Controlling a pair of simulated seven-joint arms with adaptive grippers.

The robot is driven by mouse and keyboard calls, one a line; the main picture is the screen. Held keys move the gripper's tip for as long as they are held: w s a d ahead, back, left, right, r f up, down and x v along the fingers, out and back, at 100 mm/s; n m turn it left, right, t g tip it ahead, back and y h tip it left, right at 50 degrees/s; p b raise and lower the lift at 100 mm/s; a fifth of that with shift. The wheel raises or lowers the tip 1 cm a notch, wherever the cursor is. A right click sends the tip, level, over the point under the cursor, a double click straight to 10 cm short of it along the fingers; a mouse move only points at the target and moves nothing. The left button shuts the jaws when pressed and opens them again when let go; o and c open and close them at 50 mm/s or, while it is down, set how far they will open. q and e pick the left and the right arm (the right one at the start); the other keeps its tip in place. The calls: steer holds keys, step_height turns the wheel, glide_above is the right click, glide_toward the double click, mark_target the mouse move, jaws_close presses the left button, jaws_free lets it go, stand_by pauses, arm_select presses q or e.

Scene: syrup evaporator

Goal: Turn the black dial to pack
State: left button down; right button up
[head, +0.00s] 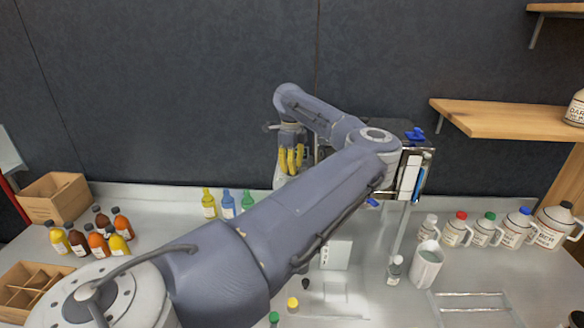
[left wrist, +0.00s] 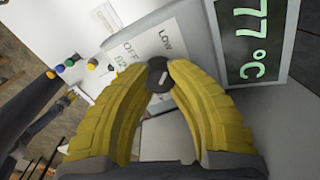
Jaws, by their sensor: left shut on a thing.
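The black dial (left wrist: 156,66) is a small round knob with a pale mark on a light panel (left wrist: 140,50) in the left wrist view. I read OFF and LOW on the panel beside it, plus part of a number. The word pack is not readable. My left gripper (left wrist: 158,76) has its yellow fingertips shut around the dial's sides, partly covering it. In the head view my left gripper (head: 291,158) is behind my own arm, near the evaporator, and the dial is hidden there.
A green display (left wrist: 250,40) reading 77 °C is close beside the fingers. Coloured bottles (head: 228,204) stand along the back wall. Several jugs (head: 487,230) and a white pitcher (head: 427,266) stand to the right. A wooden shelf (head: 505,118) juts out at upper right.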

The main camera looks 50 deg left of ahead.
arm_select(q)
steer(key=m, duration=0.4)
steer(key=shift+m, duration=2.2)
steer(key=c, duration=1.1)
jaws_free()
steer(key=shift+o, duration=0.2)
step_height(320, 180, up, 12)
steer(key=shift+s, duration=0.2)
steer(key=shift+a, duration=0.15)
